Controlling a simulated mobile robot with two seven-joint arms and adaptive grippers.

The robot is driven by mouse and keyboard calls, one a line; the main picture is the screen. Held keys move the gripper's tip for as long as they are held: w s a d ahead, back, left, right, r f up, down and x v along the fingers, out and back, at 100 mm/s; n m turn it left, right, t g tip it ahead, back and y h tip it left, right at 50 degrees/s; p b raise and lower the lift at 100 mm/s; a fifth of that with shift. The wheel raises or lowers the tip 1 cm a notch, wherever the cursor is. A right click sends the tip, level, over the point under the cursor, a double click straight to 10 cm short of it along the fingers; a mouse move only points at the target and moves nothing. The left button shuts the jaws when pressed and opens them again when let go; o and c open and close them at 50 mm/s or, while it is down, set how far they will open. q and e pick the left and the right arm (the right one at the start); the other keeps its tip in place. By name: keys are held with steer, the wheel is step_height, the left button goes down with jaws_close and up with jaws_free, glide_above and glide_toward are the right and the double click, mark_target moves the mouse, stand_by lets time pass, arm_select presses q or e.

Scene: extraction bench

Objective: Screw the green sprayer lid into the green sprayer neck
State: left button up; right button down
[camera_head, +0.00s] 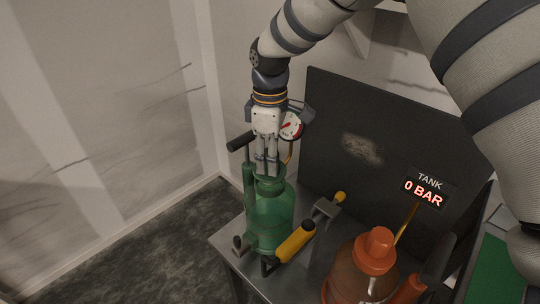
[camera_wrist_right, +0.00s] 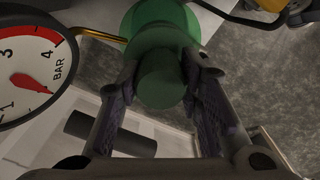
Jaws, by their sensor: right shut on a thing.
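The green sprayer (camera_head: 270,218) stands upright on the bench, its neck (camera_head: 269,184) facing up. My right gripper (camera_head: 267,166) points down directly over that neck, with its fingertips close to it. In the right wrist view the right gripper (camera_wrist_right: 163,92) is shut on the green sprayer lid (camera_wrist_right: 162,80), which sits between the two fingers. The green sprayer body (camera_wrist_right: 160,22) shows beyond the lid. The fingers hide most of the lid in the head view, and I cannot tell whether it touches the neck or is seated in it. My left gripper is not in view.
A green pump tube with a black handle (camera_head: 240,141) stands left of the neck. A pressure gauge (camera_head: 291,126) is close behind my right gripper. A yellow-handled lever (camera_head: 296,242) lies in front. An orange-capped sprayer (camera_head: 364,275) stands right.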

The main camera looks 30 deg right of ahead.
steer(key=shift+f, duration=1.25)
steer(key=m, duration=0.3)
steer(key=shift+r, duration=0.2)
steer(key=m, duration=0.6)
steer(key=shift+f, duration=0.15)
steer(key=c, duration=1)
jaws_free()
steer(key=shift+c, duration=0.2)
step_height(320, 180, up, 12)
